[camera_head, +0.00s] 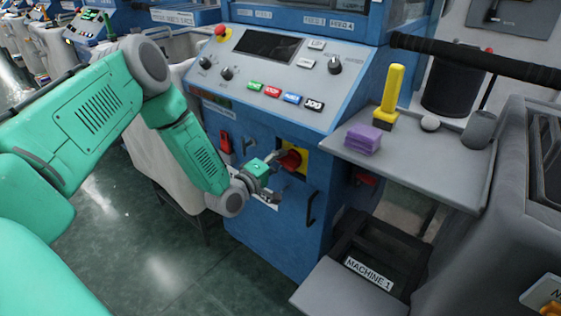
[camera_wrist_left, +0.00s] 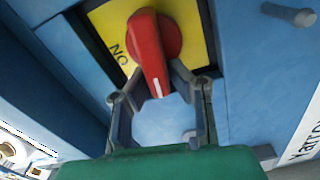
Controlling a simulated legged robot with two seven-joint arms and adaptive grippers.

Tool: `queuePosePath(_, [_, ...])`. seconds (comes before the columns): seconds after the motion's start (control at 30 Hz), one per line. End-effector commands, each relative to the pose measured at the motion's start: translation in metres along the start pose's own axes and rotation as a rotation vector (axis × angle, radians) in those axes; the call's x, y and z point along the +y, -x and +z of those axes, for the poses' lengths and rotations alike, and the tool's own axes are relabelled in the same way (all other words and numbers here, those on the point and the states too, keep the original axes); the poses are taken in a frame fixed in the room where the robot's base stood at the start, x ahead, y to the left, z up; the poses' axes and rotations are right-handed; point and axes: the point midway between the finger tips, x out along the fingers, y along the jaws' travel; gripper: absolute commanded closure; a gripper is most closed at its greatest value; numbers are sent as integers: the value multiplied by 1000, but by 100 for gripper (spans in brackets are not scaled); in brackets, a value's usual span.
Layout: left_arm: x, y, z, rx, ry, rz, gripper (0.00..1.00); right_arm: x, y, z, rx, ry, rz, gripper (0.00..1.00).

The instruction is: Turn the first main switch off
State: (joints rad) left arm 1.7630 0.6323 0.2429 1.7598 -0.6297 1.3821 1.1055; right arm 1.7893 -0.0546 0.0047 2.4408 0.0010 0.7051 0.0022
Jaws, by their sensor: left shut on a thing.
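The main switch is a red rotary handle (camera_head: 291,160) on a yellow plate (camera_head: 303,158), set in the front of the blue machine. In the left wrist view the red handle (camera_wrist_left: 153,48) points down toward my gripper, with a white line near its tip. The yellow plate (camera_wrist_left: 197,55) shows lettering, partly hidden, at its left. My left gripper (camera_head: 281,165) is at the switch; in the left wrist view its fingers (camera_wrist_left: 162,78) are shut on the handle's lower end, one on each side. My right gripper is not in view.
Above the switch is a sloped panel (camera_head: 225,92) with buttons and knobs. A black door handle (camera_head: 311,207) is below right of the switch. A grey shelf (camera_head: 440,173) with a purple block (camera_head: 363,138) and yellow tool (camera_head: 389,95) juts out at right. A "MACHINE 1" sign (camera_head: 368,273) is lower right.

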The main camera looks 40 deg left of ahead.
Motion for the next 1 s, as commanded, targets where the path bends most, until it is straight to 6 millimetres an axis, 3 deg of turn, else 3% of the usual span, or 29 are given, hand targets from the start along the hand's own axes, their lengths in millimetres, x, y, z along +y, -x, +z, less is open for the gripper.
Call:
queuePosePath(0.03, [-9,3,2,-6,30,-17,100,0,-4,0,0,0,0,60])
queuePosePath(0.33, [-11,3,3,-7,152,-18,100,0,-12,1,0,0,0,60])
queuePosePath(0.93, [-12,3,3,-6,185,-20,100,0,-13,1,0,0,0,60])
queuePosePath(0.97, [-12,3,3,-6,185,-19,74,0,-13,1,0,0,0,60])
queuePosePath(1.0, [-11,3,3,-6,185,-19,65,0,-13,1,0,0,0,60])
